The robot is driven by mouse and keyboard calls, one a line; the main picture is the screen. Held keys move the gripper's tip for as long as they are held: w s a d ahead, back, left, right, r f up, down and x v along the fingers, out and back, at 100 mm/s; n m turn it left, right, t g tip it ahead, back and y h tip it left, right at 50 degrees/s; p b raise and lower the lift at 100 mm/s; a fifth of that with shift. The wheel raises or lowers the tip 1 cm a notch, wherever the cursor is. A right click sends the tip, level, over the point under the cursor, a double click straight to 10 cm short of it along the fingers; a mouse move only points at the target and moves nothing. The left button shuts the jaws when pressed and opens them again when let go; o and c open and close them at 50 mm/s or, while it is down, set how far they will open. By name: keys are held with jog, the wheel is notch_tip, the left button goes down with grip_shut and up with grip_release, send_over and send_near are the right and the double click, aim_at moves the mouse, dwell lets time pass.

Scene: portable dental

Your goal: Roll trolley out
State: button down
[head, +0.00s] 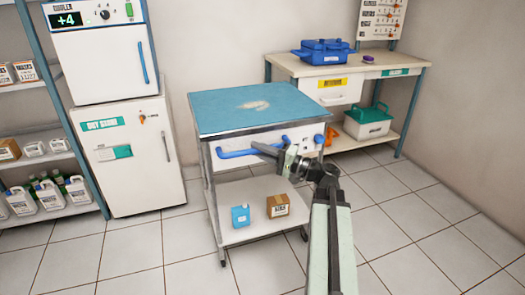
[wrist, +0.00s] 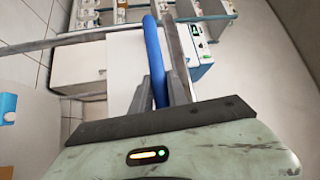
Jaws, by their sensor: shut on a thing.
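The trolley (head: 203,128) stands in the middle of the head view, with a blue top, a white drawer front, a lower shelf and castors. A blue bar handle (head: 237,153) runs across its front. My gripper (head: 283,154) is at the right part of this handle. In the wrist view the blue handle (wrist: 153,50) passes between the two dark fingers of my gripper (wrist: 160,88), which is shut on it. The exact contact at the fingertips is partly hidden.
A white cabinet (head: 135,170) stands to the left, a bench (head: 390,62) behind right. Tiled floor (head: 430,240) is clear at the front right.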

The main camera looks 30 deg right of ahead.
jog(key=shift+s+a, duration=0.1)
jog(key=shift+a, duration=0.1)
jog(key=c, duration=1.3)
grip_release()
jog(key=shift+d, duration=0.1)
jog(key=shift+s+d, duration=0.15)
jog(key=b+v, duration=0.1)
jog(key=v, duration=0.6)
jog(key=shift+s, duration=0.2)
